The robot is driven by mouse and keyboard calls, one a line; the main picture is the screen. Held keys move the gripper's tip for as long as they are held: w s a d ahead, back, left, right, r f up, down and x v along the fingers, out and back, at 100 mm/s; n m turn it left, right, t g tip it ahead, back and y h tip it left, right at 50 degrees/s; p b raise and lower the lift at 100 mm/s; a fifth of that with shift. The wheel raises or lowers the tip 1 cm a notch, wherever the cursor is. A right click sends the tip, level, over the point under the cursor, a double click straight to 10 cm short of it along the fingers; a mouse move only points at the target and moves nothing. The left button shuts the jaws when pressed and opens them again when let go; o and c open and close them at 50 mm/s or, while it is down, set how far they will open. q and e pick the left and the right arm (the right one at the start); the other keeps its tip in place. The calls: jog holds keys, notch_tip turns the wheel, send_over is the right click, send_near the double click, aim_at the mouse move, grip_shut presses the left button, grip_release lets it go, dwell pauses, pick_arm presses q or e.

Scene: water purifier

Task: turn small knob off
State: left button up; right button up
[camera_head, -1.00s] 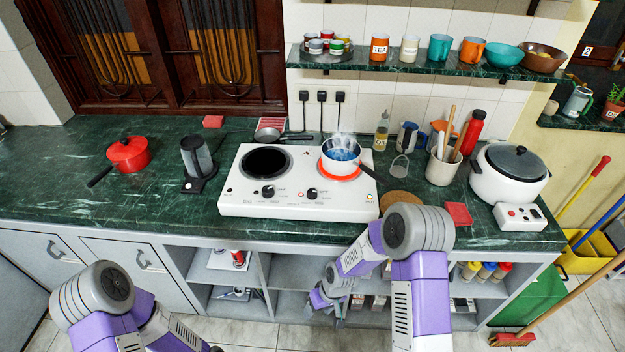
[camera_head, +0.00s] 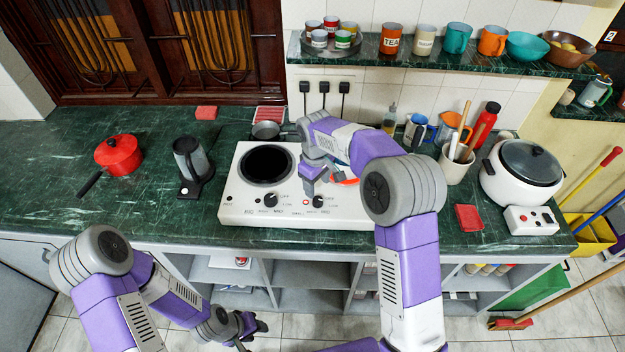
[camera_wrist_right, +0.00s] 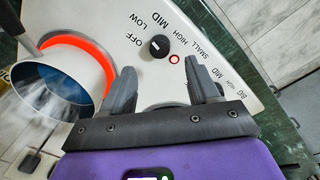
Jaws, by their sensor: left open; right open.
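The white stove (camera_head: 240,207) has two black knobs on its front face. The small knob, the right-hand one (camera_head: 318,201), shows in the right wrist view (camera_wrist_right: 159,45) by a lit red lamp and the SMALL label. Its exact pointer setting is hard to read. My right gripper (camera_head: 317,190) is over the stove, just behind this knob; in the right wrist view its open fingers (camera_wrist_right: 159,68) are apart and empty, with the knob beyond their tips. The small burner glows red under a steaming pot of blue water (camera_wrist_right: 50,82). My left gripper (camera_head: 250,326) is open, low before the counter.
The big burner (camera_head: 266,165) is dark and empty, with its own knob (camera_head: 270,200) left of the small one. My right arm hides much of the pot in the head view.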

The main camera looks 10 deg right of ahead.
aim_at(318, 199)
notch_tip(318, 199, down, 8)
jog(key=shift+w+d+r+b, duration=0.15)
jog(key=shift+r+b, duration=0.1)
jog(key=shift+b, duration=0.25)
jog(key=c, duration=1)
jog(key=shift+c, duration=0.2)
jog(key=shift+n, duration=0.4)
jog(key=n+p, duration=0.1)
jog(key=n, duration=0.3)
jog(key=shift+r+p, duration=0.1)
jog(key=shift+p, duration=0.2)
jog(key=n+p, duration=0.1)
jog(key=n, duration=0.4)
